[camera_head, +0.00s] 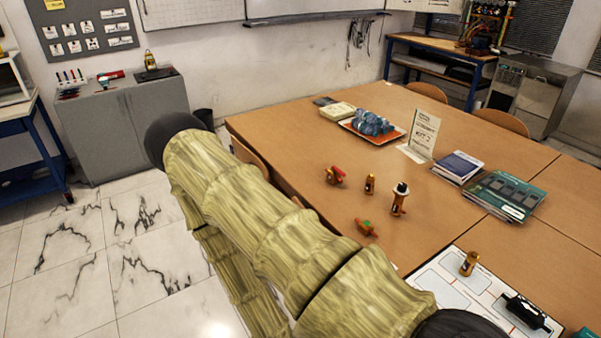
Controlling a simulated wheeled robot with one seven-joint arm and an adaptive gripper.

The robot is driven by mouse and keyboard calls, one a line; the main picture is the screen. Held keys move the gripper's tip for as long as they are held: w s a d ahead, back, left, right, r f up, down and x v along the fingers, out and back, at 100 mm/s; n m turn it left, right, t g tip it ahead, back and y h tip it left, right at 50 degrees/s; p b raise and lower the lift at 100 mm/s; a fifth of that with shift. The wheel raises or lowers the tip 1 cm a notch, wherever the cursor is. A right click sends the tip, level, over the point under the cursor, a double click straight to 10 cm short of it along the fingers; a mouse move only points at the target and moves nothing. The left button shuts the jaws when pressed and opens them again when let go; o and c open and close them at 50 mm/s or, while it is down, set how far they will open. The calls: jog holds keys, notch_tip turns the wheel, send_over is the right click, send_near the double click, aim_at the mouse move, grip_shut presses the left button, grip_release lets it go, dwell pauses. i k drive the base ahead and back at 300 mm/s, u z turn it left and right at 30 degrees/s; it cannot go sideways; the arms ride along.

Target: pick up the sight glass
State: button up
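Several small brass fittings stand on the brown table (290,150). A short brass cylinder with a dark window (370,184) stands upright near the middle and looks like a sight glass. A similar brass cylinder (469,263) stands upright on the white outlined mat (428,279) at lower right. I cannot tell for certain which one is the sight glass. A taller brass fitting with a black and white top (399,198) stands to the right of the first cylinder. My arm crosses the lower middle of the view; my gripper is not in view.
A red-handled valve (335,175) and a green-marked valve (366,227) lie near the cylinder. A black object (525,311) lies on the mat. Behind are an orange tray of blue items (372,126), a sign (421,134) and books (505,195). Chairs edge the table.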

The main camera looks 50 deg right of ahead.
aim_at(366, 227)
jog(key=u, duration=0.6)
jog(key=k, duration=0.85)
jog(key=z, duration=0.6)
